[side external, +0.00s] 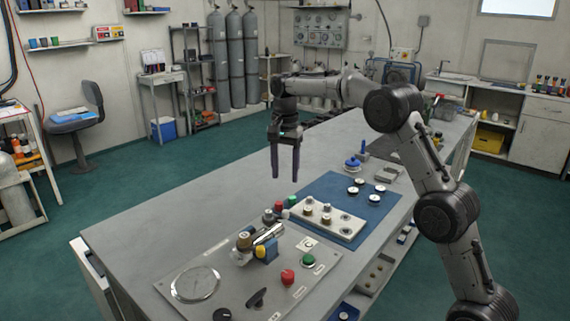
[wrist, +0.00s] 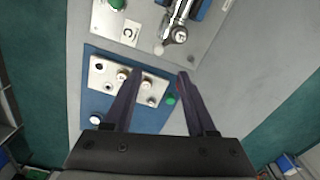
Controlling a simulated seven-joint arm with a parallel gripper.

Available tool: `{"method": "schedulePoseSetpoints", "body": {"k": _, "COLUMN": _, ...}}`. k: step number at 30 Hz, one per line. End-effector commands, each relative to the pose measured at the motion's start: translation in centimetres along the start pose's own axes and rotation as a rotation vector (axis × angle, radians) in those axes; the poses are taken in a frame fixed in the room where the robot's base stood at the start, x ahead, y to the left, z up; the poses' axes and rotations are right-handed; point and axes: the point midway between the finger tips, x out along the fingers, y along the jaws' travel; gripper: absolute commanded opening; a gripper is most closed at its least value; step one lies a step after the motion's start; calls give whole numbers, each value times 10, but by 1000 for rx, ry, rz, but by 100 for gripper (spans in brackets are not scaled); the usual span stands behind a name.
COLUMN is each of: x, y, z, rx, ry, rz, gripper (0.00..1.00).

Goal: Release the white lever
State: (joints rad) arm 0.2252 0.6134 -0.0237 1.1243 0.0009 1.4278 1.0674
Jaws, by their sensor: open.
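My gripper (side external: 285,177) is open and empty, fingers pointing down, held above the workbench behind the grey panel (side external: 215,308). In the wrist view its two fingers (wrist: 160,75) are spread, with nothing between them but the surface far below. A pale silver-white bar (side external: 268,233) lies across the valve group on the panel, and it also shows in the wrist view (wrist: 180,14). It may be the white lever, but I cannot tell for sure. My gripper is apart from it.
A blue mat (side external: 372,206) with a fitting block (side external: 338,231) lies behind. The bench's left side is clear.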

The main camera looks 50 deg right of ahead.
Motion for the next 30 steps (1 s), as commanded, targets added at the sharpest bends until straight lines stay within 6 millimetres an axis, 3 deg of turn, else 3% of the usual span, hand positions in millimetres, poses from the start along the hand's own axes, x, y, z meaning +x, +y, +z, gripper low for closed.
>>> {"method": "schedulePoseSetpoints", "body": {"k": 6, "x": -20, "y": 0, "z": 0, "rx": 0, "ry": -1, "rz": 1, "gripper": 56}}
{"method": "schedulePoseSetpoints", "body": {"k": 20, "x": -22, "y": 2, "z": 2, "rx": 58, "ry": 0, "rz": 0, "gripper": 56}}
{"method": "schedulePoseSetpoints", "body": {"k": 26, "x": -16, "y": 3, "z": 3, "rx": 99, "ry": 0, "rz": 2, "gripper": 56}}
{"method": "schedulePoseSetpoints", "body": {"k": 30, "x": 1, "y": 4, "z": 3, "rx": 99, "ry": -1, "rz": 5, "gripper": 56}}
